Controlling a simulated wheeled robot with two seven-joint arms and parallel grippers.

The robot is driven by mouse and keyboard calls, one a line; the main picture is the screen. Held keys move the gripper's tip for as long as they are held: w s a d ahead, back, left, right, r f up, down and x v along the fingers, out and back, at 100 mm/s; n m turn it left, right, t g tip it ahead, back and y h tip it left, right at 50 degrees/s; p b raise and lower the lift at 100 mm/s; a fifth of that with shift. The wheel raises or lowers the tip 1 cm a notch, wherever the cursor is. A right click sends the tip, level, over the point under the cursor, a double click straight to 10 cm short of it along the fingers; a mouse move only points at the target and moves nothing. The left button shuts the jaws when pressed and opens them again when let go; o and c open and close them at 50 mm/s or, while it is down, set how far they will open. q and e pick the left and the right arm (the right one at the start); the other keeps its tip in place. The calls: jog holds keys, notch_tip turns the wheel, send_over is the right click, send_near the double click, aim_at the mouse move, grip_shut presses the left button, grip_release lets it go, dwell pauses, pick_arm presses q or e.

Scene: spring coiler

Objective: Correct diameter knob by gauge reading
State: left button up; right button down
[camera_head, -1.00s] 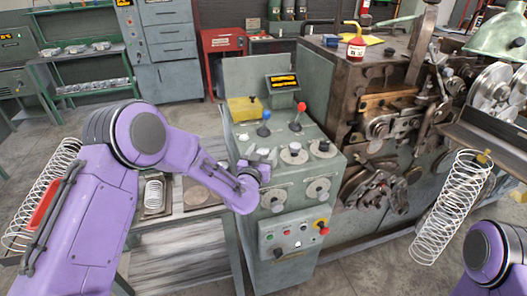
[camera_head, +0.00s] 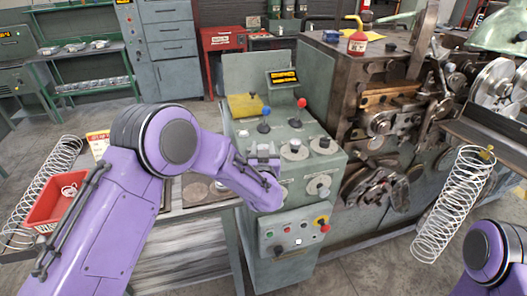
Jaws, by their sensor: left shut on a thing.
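A green control console (camera_head: 240,75) stands at the centre, with a lit orange display (camera_head: 284,77) on its upright back. Its sloped top carries two round knobs with pale dials, the left one (camera_head: 295,150) and the right one (camera_head: 323,145). My left gripper (camera_head: 262,158) is over the left part of this top, left of those two knobs. It is shut on a small knob-like part that its fingers and wrist mostly hide. The display's text is too small to read. My right gripper is out of view; only part of my right arm shows at the lower right.
A blue-ball lever (camera_head: 267,111) and a red-ball lever (camera_head: 301,103) stand behind the gripper. The coiling machine (camera_head: 385,120) is at the right, with a hanging spring (camera_head: 452,205). A red bin (camera_head: 52,207) and a long spring (camera_head: 40,190) are at the left.

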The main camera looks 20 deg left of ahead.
pick_arm(q)
jog(key=n+g+y+b, duration=0.1)
jog(key=n+g+y, duration=0.1)
jog(key=y, duration=0.1)
jog(key=n+g+y+b, duration=0.1)
jog(key=n+y, duration=0.1)
jog(key=y, duration=0.1)
jog(key=shift+n+g, duration=0.4)
jog(key=shift+n+g+y+b, duration=0.4)
jog(key=shift+n+g+y, duration=0.35)
jog(key=shift+y, duration=0.25)
jog(key=shift+w+r, duration=0.1)
jog(key=shift+r, duration=0.05)
jog(key=o, duration=0.8)
jog(key=shift+o, duration=0.6)
jog(key=shift+d, duration=0.15)
